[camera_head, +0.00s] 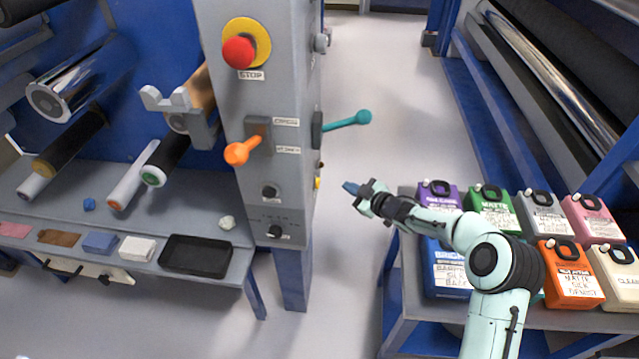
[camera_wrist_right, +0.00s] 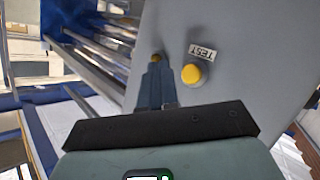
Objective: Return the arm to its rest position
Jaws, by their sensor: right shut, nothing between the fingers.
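My right arm (camera_head: 490,262) comes in from the bottom right in the head view. It reaches over the cart of jugs toward the grey machine column. My right gripper (camera_head: 348,187) is shut and empty, just right of the column's side and apart from it in the head view. In the right wrist view the shut blue fingers (camera_wrist_right: 156,68) point toward the grey panel, left of a yellow button (camera_wrist_right: 191,74) with a TEST label (camera_wrist_right: 202,50). I cannot tell from that view how far the fingertips are from the panel. My left gripper is not in view.
The grey column (camera_head: 268,100) bears a red stop button (camera_head: 238,53), an orange lever (camera_head: 241,151) and a protruding teal lever (camera_head: 348,121). Several coloured jugs, including an orange one (camera_head: 570,275), stand on the cart under my arm. A black tray (camera_head: 196,256) lies left; the floor between is clear.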

